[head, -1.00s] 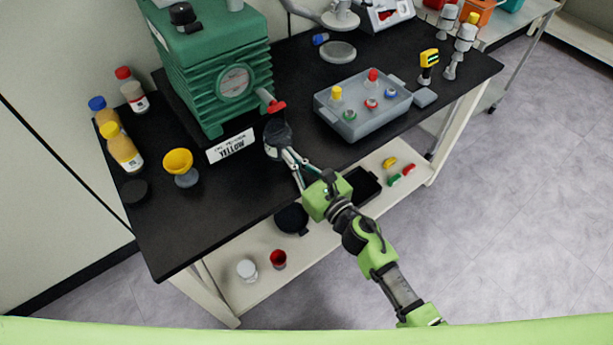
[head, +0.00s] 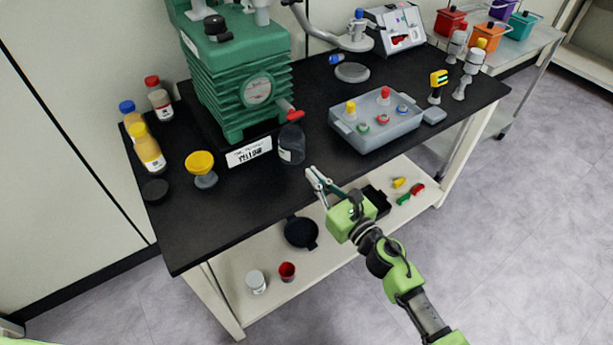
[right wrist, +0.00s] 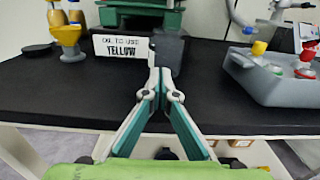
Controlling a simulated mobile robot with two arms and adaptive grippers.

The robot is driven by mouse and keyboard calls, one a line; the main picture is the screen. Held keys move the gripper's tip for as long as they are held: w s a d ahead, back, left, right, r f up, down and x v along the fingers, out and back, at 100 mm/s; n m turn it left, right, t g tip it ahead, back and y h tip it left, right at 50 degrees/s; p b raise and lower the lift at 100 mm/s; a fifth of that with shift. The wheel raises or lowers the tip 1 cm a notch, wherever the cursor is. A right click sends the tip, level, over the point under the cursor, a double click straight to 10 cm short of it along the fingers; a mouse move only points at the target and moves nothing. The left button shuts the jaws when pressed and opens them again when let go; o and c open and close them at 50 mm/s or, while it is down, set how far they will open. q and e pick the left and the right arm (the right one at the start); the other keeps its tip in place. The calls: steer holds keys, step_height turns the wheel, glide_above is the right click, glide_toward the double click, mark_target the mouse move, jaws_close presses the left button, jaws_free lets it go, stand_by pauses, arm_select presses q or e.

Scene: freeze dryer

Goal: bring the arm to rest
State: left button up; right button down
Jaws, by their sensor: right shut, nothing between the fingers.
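My right gripper (head: 315,177) is shut and empty above the front edge of the black tabletop (head: 235,213). Its arm reaches in from the lower right in the head view. In the right wrist view the fingertips (right wrist: 160,76) meet in front of a dark jar. That dark jar (head: 291,146) stands upright beside the green pump (head: 240,85), apart from the fingers in the head view. My left gripper is not in view.
A grey tray (head: 375,137) with coloured-capped items sits right of the jar. A yellow funnel (head: 200,163) and bottles stand at the left. A white lower shelf (head: 330,252) holds dark dishes and small items. Grey floor lies open at the right.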

steer(key=d+b+v, duration=0.1)
steer(key=v, duration=0.6)
steer(key=s+d+f+m+g+h, duration=0.1)
steer(key=s+d+f+m+h, duration=0.25)
steer(key=f+m, duration=0.55)
steer(key=s+d+f+m+g+h, duration=0.2)
steer(key=d+f+m, duration=0.3)
steer(key=f, duration=0.8)
steer(key=s+d+f+m+g+h, duration=0.1)
steer(key=s+d+f+m+h, duration=0.15)
steer(key=d+f+m, duration=0.6)
steer(key=s+f+m+g+h, duration=0.2)
steer(key=s+f+m+g, duration=0.2)
steer(key=s+f+m, duration=0.7)
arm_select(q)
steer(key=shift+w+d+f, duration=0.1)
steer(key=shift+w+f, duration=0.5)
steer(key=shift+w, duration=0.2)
arm_select(e)
steer(key=s+d+f+m+g, duration=0.1)
steer(key=s+f, duration=0.5)
steer(key=s, duration=0.6)
steer(key=s+d+f+m+g, duration=0.1)
steer(key=s+f+m+g, duration=0.3)
steer(key=s, duration=0.9)
steer(key=shift+f+m+g+h, duration=0.3)
steer(key=shift+f+m, duration=0.7)
steer(key=shift+m, duration=0.15)
